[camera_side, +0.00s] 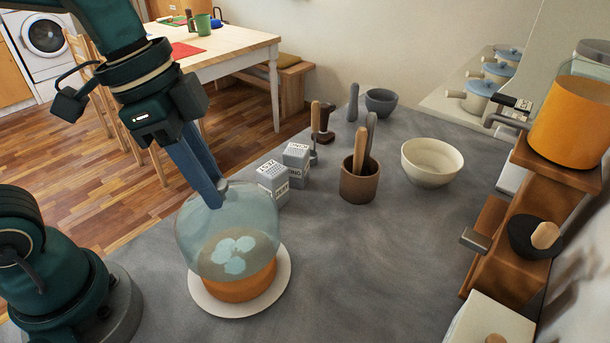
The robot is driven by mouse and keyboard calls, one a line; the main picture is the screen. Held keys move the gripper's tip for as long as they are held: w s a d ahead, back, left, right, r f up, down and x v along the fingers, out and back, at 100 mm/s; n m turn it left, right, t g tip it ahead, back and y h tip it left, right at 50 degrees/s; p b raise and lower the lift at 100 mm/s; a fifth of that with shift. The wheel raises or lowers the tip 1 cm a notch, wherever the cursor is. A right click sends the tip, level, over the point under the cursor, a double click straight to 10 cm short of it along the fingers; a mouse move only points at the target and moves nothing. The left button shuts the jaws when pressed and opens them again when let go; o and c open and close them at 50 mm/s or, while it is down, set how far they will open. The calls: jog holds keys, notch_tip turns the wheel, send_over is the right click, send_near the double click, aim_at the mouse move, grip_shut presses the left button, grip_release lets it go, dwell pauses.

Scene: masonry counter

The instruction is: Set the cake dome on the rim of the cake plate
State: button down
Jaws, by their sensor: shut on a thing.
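The cake dome (205,225) is clear, bluish glass with a small knob on top. My gripper (219,190) points down and is shut on the knob, which is partly hidden by the fingers. The cake plate (212,305) is a round white plate on the grey counter, carrying an orange cake (240,291) with pale blue rounds on top. The dome hangs over the upper part of the cake. Its lower edge looks above the plate rim, with the cake's lower side showing beneath it. The dome looks about level and sits slightly left of the plate's middle in this view.
Two grey printed boxes (273,181) stand close behind the dome. A brown utensil pot (359,184), a cream bowl (431,165) and a grey bowl (380,102) stand farther back. A wooden shelf (515,220) is at right. The counter right of the plate is clear.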

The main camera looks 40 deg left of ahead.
aim_at(220, 222)
jog(key=shift+f, duration=2.65)
jog(key=shift+f, duration=1.05)
jog(key=c, duration=0.6)
grip_release()
jog(key=shift+v, duration=2.55)
